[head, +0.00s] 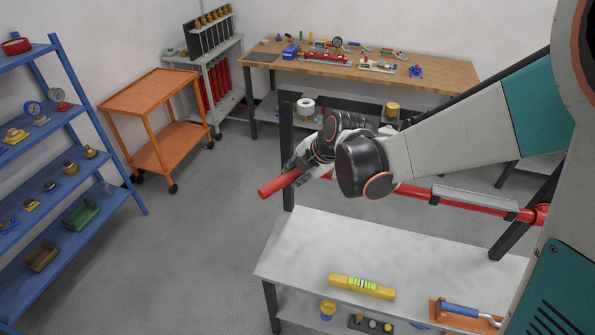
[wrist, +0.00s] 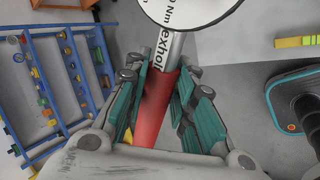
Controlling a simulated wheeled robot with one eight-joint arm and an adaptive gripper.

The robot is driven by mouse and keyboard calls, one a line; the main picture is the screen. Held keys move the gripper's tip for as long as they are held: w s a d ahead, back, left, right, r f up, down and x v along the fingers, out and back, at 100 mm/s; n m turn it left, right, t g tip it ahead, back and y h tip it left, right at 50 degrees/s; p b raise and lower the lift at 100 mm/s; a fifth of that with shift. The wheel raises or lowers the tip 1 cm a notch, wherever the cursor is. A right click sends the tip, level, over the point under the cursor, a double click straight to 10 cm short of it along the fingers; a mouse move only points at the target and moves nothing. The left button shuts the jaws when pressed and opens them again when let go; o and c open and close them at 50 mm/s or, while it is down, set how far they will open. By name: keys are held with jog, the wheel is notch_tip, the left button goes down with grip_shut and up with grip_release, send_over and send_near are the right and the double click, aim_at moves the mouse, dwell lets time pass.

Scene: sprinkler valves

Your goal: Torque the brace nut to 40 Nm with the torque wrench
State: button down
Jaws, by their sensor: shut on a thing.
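My gripper (head: 297,172) is shut on the red handle of the torque wrench (head: 277,185), held in the air beyond the near bench's left end. In the wrist view the red handle (wrist: 152,112) lies between the teal finger pads of my gripper (wrist: 166,90). A grey shaft leads from it to a round white face with "Nm" lettering, cut by the top edge. A red pipe (head: 470,203) runs above the near bench, with a grey bar (head: 475,202) fixed along it. My arm hides part of the pipe. I cannot make out the brace nut.
The near bench (head: 330,240) carries a yellow level (head: 361,286) and a blue-handled tool (head: 466,311). Blue shelves (head: 75,110) stand left, an orange cart (head: 150,95) behind them, and a cluttered wooden workbench (head: 440,75) at the back. The floor between is clear.

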jog(key=shift+f+b, duration=1.95)
jog(key=shift+f, duration=0.25)
jog(key=shift+f+b, duration=1.1)
jog(key=shift+b, duration=0.15)
